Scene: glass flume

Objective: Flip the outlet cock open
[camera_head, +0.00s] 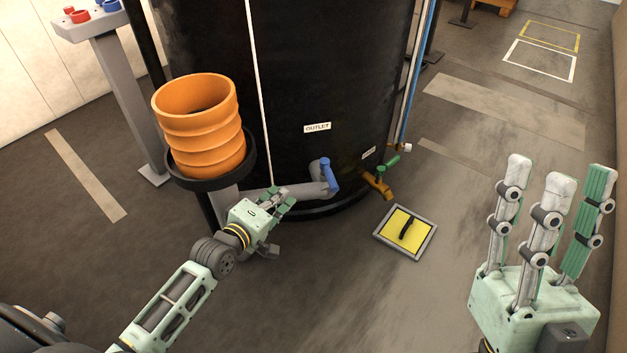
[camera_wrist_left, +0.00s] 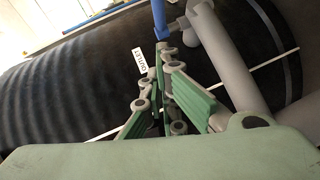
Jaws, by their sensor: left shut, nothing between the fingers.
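The outlet cock has a blue lever (camera_head: 328,174) on a grey pipe (camera_head: 298,190) at the foot of a black tank (camera_head: 330,80), below a white OUTLET label (camera_head: 317,128). The lever stands roughly upright in the head view. In the left wrist view the blue lever (camera_wrist_left: 159,18) is at the top, beyond the fingertips. My left gripper (camera_head: 280,198) is shut and empty beside the grey pipe, left of the lever and apart from it. I cannot tell whether its fingers touch the pipe. My right gripper (camera_head: 555,185) is open and empty at the right, far from the cock.
An orange ribbed pipe piece (camera_head: 200,125) stands in a black ring holder left of the tank. A brass tap with a green handle (camera_head: 387,168) sits right of the cock. A yellow hatch (camera_head: 397,229) with a black handle lies on the floor. Floor between the hatch and right gripper is clear.

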